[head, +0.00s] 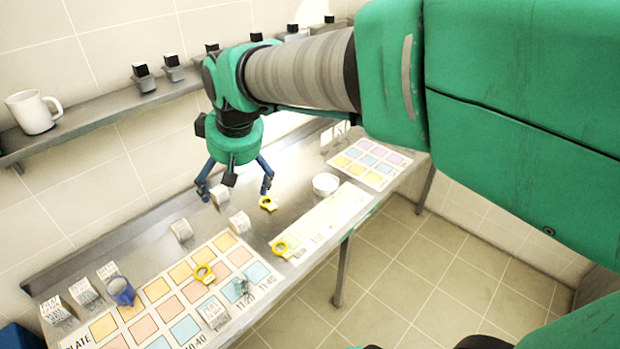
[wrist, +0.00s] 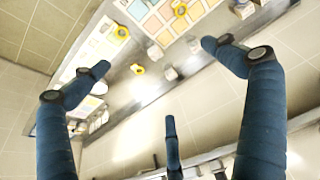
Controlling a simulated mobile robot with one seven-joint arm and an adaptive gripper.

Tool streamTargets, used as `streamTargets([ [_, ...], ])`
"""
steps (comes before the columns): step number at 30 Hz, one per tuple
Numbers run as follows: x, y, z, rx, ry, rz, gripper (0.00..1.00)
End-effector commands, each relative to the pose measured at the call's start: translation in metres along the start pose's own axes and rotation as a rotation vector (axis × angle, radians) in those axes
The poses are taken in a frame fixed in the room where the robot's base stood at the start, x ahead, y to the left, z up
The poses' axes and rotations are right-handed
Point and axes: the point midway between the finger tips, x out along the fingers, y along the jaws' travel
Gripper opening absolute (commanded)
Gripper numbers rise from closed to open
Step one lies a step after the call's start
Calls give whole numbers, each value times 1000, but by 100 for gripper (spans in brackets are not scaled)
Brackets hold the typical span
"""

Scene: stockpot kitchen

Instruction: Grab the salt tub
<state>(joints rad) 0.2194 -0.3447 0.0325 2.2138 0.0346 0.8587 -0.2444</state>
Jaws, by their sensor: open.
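A small white round tub (head: 325,184) stands on the steel counter, right of my gripper in the head view. It may be the salt tub; I can read no label on it. A pale round shape (wrist: 100,88) near the left finger in the wrist view may be the same tub. My gripper (head: 236,190) is open and empty above the counter, pointing down, to the left of the tub and apart from it. Its spread fingers also show in the wrist view (wrist: 155,57), with nothing between them.
A wall shelf (head: 110,112) carries a white mug (head: 34,111) and several small dark-topped containers.

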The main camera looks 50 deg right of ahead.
Motion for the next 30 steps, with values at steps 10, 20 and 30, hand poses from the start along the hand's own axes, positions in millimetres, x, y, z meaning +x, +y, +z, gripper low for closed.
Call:
streamTargets([
  [10,38,74,-62,-1,-57,10,100],
  [20,89,154,-102,-2,-106,11,100],
  [30,153,245,-118,-2,-154,3,100],
])
